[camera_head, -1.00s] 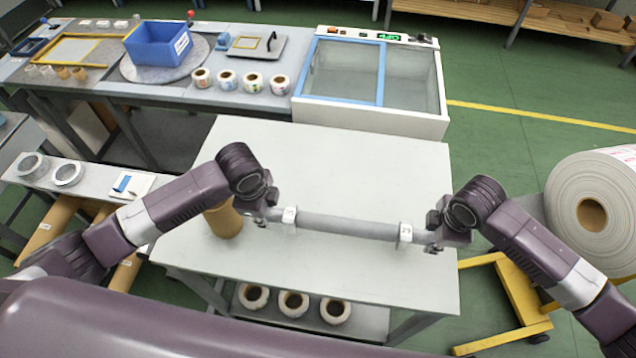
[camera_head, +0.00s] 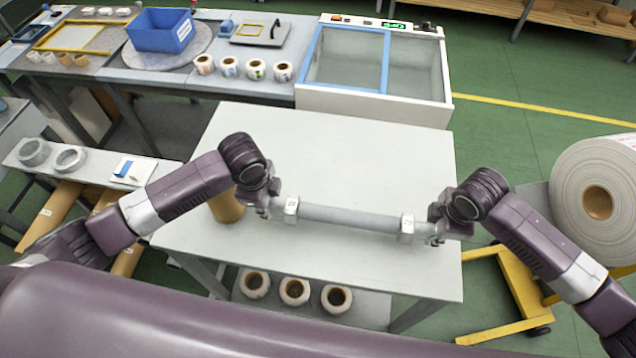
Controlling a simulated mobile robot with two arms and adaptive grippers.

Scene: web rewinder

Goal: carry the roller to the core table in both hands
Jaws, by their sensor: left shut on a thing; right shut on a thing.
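The roller (camera_head: 348,217) is a grey bar with a white collar near each end. It lies level across the picture over the front part of the pale grey table (camera_head: 340,150). I cannot tell how high above the top it is. My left gripper (camera_head: 272,204) is shut on its left end. My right gripper (camera_head: 436,230) is shut on its right end. A brown cardboard core (camera_head: 226,204) stands upright on the table, partly hidden behind my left gripper.
A lower shelf holds several white rolls (camera_head: 294,291). A machine with a blue-framed lid (camera_head: 373,70) stands behind the table. A big paper roll (camera_head: 600,195) and a yellow frame (camera_head: 515,290) are at the right. The table's middle is clear.

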